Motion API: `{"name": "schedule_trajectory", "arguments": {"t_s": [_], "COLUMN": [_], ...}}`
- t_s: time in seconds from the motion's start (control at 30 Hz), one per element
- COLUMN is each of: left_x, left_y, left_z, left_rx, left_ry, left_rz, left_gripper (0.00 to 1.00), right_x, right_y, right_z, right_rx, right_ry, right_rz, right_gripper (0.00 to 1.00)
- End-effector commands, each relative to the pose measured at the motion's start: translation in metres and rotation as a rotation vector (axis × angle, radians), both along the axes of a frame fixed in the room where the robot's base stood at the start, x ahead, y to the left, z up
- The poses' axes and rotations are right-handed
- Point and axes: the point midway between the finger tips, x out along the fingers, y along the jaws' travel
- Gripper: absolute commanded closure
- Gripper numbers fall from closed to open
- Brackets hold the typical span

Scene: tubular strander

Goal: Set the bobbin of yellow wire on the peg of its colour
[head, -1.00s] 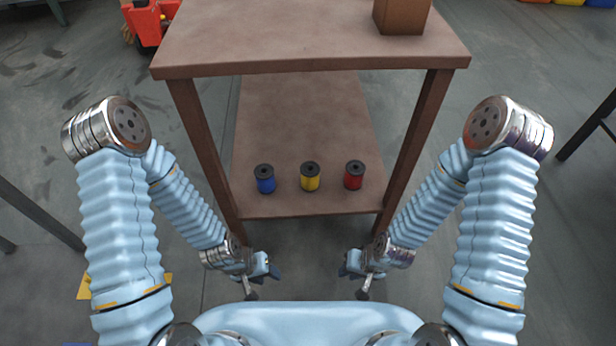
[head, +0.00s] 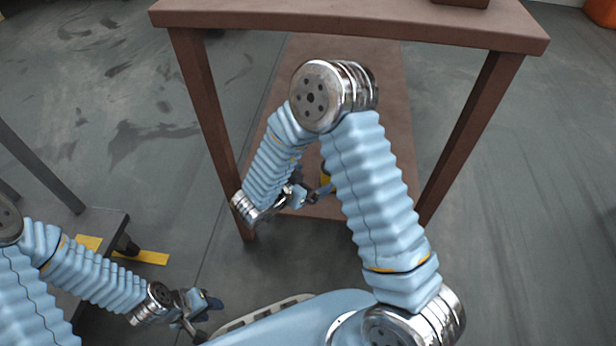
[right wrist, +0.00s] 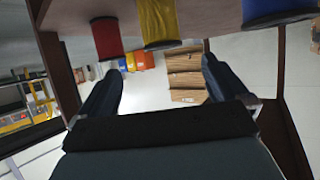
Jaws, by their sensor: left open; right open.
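The bobbin of yellow wire (right wrist: 158,22) shows at the top of the right wrist view, between a red bobbin (right wrist: 107,40) and a blue bobbin (right wrist: 277,8). In the head view only a bit of the yellow bobbin (head: 326,179) shows beside my right arm. My right gripper (head: 314,193) is open and empty at the lower shelf's front. In the right wrist view its fingers (right wrist: 162,66) stand apart, with the yellow bobbin beyond their tips, not between them. My left gripper (head: 207,304) is open and empty at lower left. No peg is visible.
The bobbins stand on the lower shelf (head: 298,60) of a brown table (head: 350,22), whose legs flank my right arm. A dark stand (head: 105,222) and yellow floor marking (head: 150,257) lie near my left arm.

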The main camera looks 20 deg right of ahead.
Motion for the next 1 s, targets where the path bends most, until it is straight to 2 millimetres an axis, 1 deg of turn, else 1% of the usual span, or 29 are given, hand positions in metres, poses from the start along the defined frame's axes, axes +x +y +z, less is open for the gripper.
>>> {"name": "schedule_trajectory", "arguments": {"t_s": [0.07, 0.3, 0.4, 0.57, 0.73, 0.87, 1.0], "left_x": [0.000, 0.000, 0.000, 0.000, 0.000, 0.000, 0.000], "left_y": [0.000, -0.001, -0.001, -0.001, -0.001, -0.001, -0.001], "left_z": [-0.003, -0.011, -0.013, -0.015, -0.023, -0.026, -0.026], "left_rx": [0.000, -0.002, -0.003, -0.004, -0.003, -0.003, -0.003], "left_ry": [0.000, 0.001, 0.002, 0.003, 0.001, 0.000, -0.001], "left_rz": [0.000, -0.002, -0.002, -0.002, -0.002, 0.000, 0.000], "left_gripper": [0.58, 0.58, 0.58, 0.58, 0.58, 0.58, 0.58], "right_x": [0.002, 0.020, 0.027, 0.032, 0.044, 0.051, 0.055], "right_y": [-0.008, -0.050, -0.062, -0.072, -0.091, -0.106, -0.111], "right_z": [-0.004, -0.026, -0.033, -0.038, -0.052, -0.058, -0.059], "right_rx": [-0.008, -0.007, -0.007, -0.007, -0.006, -0.006, -0.006], "right_ry": [0.001, 0.002, 0.002, 0.002, 0.001, 0.001, 0.001], "right_rz": [-0.016, -0.017, -0.014, -0.012, -0.015, -0.013, -0.011], "right_gripper": [0.00, 0.00, 0.00, 0.00, 0.00, 0.00, 0.00]}}
